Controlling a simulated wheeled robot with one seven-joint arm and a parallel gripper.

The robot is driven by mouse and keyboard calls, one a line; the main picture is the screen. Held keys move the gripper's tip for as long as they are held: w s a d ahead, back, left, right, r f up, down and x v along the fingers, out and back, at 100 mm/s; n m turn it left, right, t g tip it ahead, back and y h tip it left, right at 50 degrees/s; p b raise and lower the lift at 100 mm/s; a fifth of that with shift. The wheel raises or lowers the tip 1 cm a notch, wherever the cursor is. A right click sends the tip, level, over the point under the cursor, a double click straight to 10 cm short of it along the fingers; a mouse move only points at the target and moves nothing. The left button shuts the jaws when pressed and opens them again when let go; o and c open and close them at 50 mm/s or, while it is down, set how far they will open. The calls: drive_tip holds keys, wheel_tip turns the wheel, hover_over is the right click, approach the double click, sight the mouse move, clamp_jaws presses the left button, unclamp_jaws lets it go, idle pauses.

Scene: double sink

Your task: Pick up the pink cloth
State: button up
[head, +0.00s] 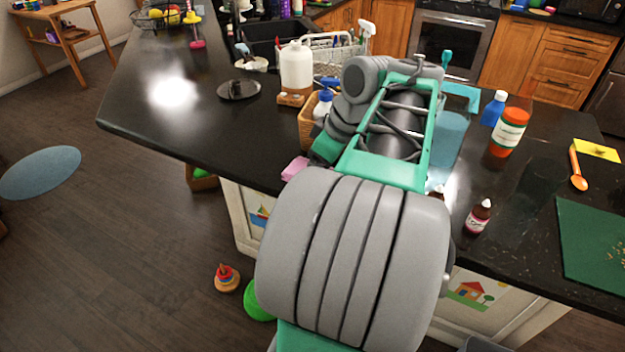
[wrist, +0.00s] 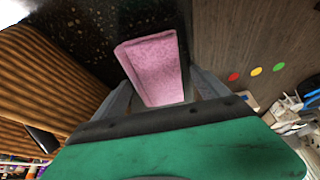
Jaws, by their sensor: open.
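The pink cloth (head: 295,168) lies at the near edge of the dark counter in the head view, left of my arm and partly hidden by it. In the wrist view the pink cloth (wrist: 153,62) looks like a folded, block-like piece on the speckled black counter, close to the edge. My gripper (wrist: 162,88) is open, with a grey finger on each side of the cloth's near end. I cannot tell whether the fingers touch it. In the head view my gripper is mostly hidden by my arm.
A wicker basket (head: 306,124) stands just behind the cloth; its ribbed side (wrist: 50,75) fills the left of the wrist view. A white jug (head: 296,66) and dish rack (head: 333,55) are farther back. The floor (wrist: 230,40) drops away right of the cloth in the wrist view.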

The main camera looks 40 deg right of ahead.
drive_tip(key=shift+c, duration=0.2)
drive_tip(key=c, duration=1.4)
drive_tip(key=shift+r, duration=0.1)
drive_tip(key=shift+r, duration=0.5)
drive_tip(key=v, duration=0.1)
drive_tip(key=p+v, duration=0.1)
drive_tip(key=v, duration=0.1)
drive_tip(key=shift+w+r+p, duration=0.15)
drive_tip(key=shift+w+p, duration=0.15)
drive_tip(key=shift+w, duration=0.05)
drive_tip(key=s+d+r+p, duration=0.2)
drive_tip(key=s+r, duration=0.1)
drive_tip(key=s+d+r+p, duration=0.3)
drive_tip(key=s, duration=0.1)
drive_tip(key=s+d+r+p, duration=0.2)
drive_tip(key=s+p, duration=0.1)
drive_tip(key=s, duration=0.1)
drive_tip(key=shift+s+d+r, duration=0.1)
drive_tip(key=shift+d+r, duration=0.2)
drive_tip(key=shift+r, duration=0.1)
